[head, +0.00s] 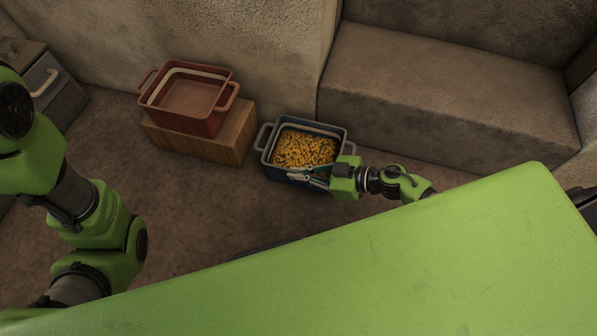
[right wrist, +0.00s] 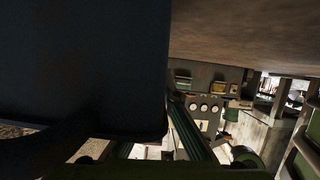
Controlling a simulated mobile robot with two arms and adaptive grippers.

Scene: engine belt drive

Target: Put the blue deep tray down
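The blue deep tray (head: 286,168) is upright at the foot of the wall and bench, filled with small yellow pieces (head: 305,150). Its grey left handle shows clear. My right gripper (head: 312,177) is at the tray's near right side, its fingers spread apart close to the wall. In the right wrist view the tray's dark wall (right wrist: 85,65) fills the left half and hides part of one finger; a light gap shows between the fingers (right wrist: 155,145). Whether the tray's underside touches the floor is hidden. My left arm shows at the left, its gripper out of view.
A red tray (head: 188,121) stands on a wooden block (head: 228,139) left of the blue tray. A stone bench (head: 450,107) is behind at the right. A cabinet with a handle (head: 43,85) is at the far left. Floor (head: 200,205) in front of the block is clear.

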